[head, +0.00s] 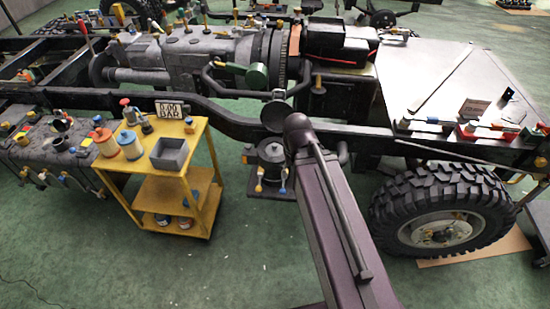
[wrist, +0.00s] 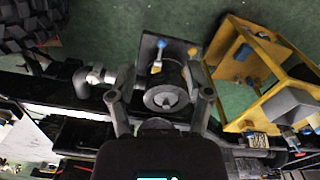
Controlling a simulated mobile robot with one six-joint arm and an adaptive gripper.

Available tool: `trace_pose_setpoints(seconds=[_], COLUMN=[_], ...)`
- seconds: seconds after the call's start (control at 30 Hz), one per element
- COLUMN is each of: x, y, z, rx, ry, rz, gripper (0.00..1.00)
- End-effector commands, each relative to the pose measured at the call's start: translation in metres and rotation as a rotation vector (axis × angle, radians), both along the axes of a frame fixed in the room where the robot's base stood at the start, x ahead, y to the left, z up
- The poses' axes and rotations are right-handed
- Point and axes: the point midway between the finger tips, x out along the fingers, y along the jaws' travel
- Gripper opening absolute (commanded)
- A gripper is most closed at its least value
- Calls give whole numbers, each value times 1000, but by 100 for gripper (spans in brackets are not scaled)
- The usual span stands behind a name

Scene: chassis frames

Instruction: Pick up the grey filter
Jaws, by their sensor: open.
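The grey filter (wrist: 166,92) is a dark grey cylinder with a round end and a small centre knob. In the wrist view it sits between the two fingers of my gripper (wrist: 158,95), which are open on either side of it; contact cannot be told. In the head view the filter (head: 271,154) stands on a dark plate (head: 270,193) below the chassis rail, near blue and yellow handles. My arm comes in from the lower right there, its end above the filter; the fingers are not clearly seen.
A yellow cart (head: 150,190) with a grey bin (head: 170,154) and several containers stands to the left. The chassis rail (head: 235,125) runs close behind the filter. A grey pipe (wrist: 98,76) is beside the left finger. A large wheel (head: 440,212) is at right.

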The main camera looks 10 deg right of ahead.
Motion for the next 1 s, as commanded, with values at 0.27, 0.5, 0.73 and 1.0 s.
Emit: trace_pose_setpoints(seconds=[0.27,0.5,0.73,1.0], x=[14,51,97,152], y=[3,5,12,36], z=[-17,-53,-87,-114], rx=[-58,-219,-408,-578], ry=[-7,-56,-185,-429], rz=[-50,-206,-408,-630], gripper=[76,76,76,76])
